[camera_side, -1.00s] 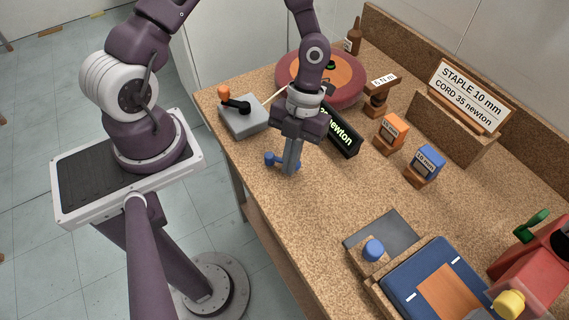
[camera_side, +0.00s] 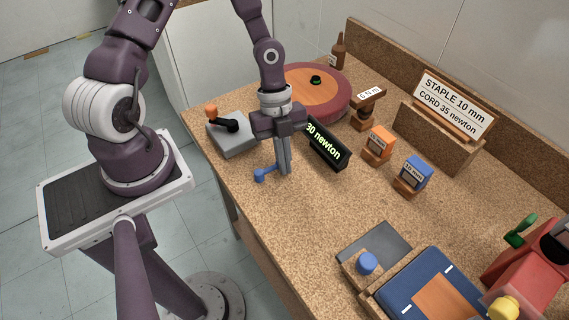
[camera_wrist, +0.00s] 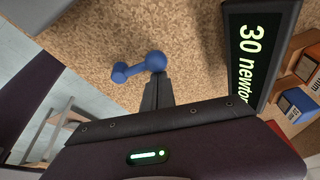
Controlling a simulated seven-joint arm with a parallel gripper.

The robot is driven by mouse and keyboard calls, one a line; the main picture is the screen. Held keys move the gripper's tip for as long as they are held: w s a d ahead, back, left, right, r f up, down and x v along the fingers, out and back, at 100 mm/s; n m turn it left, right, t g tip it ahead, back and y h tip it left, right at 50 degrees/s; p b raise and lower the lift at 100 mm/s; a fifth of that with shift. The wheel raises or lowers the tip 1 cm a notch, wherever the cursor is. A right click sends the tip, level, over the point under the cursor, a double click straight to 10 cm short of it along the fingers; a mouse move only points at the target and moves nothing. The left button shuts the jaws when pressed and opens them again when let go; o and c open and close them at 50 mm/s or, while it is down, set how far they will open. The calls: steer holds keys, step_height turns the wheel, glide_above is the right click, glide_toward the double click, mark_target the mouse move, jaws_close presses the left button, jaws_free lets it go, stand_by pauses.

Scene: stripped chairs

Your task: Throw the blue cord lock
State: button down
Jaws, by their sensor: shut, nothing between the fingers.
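The blue cord lock (camera_side: 262,174) is a small blue lever with a round knob, near the bench's front edge in the side view. In the wrist view the cord lock (camera_wrist: 135,68) shows as a short bar with a ball at one end and a smaller knob at the other. My gripper (camera_side: 284,172) points down just right of it, fingers shut and empty. In the wrist view my fingertips (camera_wrist: 160,82) are right by the ball end; I cannot tell whether they touch it.
A black display reading 30 newton (camera_side: 326,144) stands close right of my gripper. A grey box with an orange-knobbed lever (camera_side: 232,138) is behind left. A round red-rimmed turntable (camera_side: 335,100), orange block (camera_side: 379,142) and blue block (camera_side: 415,172) stand farther back.

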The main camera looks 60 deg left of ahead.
steer(key=shift+w+a+n, duration=0.1)
steer(key=shift+a+n, duration=0.1)
steer(key=shift+n, duration=0.3)
stand_by(0.3)
steer(key=d, duration=0.1)
steer(key=d+r, duration=0.1)
steer(key=d, duration=0.1)
steer(key=shift+s+d+r, duration=0.15)
steer(key=shift+s+d, duration=0.2)
steer(key=shift+d, duration=0.05)
steer(key=s+a+r+n+t+y, duration=0.1)
steer(key=s+a+r+n+y, duration=0.25)
steer(key=r, duration=0.55)
steer(key=a+r+n+t+y, duration=0.1)
steer(key=a+r+n+y, duration=0.1)
steer(key=a+r+n, duration=0.5)
steer(key=s+d+r+n+t+h, duration=0.1)
steer(key=s+d+r+n+t, duration=0.3)
steer(key=r, duration=0.7)
steer(key=s+d+n, duration=0.2)
steer(key=s+n, duration=0.2)
steer(key=n, duration=0.1)
steer(key=shift+s+r+t+h, duration=0.15)
steer(key=shift+r+t+h, duration=0.15)
steer(key=shift+h, duration=0.05)
